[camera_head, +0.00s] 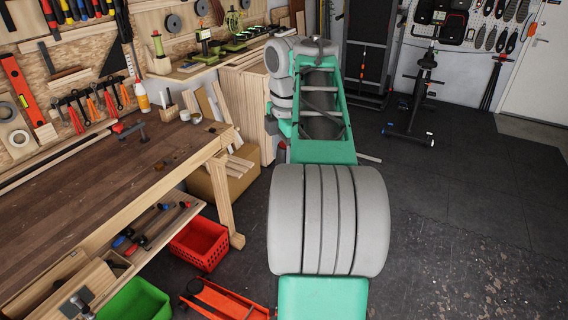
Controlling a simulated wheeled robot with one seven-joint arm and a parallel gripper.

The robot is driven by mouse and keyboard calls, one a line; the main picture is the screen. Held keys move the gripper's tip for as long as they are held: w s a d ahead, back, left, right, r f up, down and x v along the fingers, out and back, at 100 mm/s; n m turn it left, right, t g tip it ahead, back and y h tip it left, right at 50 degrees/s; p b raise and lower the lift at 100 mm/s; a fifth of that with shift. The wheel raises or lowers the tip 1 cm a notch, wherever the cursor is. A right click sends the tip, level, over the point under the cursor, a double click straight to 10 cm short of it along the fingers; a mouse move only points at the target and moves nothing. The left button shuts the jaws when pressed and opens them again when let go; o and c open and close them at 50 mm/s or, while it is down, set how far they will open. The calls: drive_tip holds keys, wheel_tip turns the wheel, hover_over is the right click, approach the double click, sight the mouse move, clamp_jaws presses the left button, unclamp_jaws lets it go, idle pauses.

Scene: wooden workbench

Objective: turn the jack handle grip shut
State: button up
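An orange-red object that looks like a floor jack (225,300) is on the dark floor at the bottom, left of my arm. It is cut off by the lower picture edge. I cannot make out its handle grip. My green and grey arm fills the middle of the picture, with a bulky grey joint in front and further links behind. My gripper does not show, so I cannot see how it stands to the jack.
A wooden workbench (95,195) stands on the left, with a lower shelf. A red crate (200,243) and a green bin (135,300) are beside its shelf. A cardboard box (228,180) is behind. The floor on the right (470,220) is clear.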

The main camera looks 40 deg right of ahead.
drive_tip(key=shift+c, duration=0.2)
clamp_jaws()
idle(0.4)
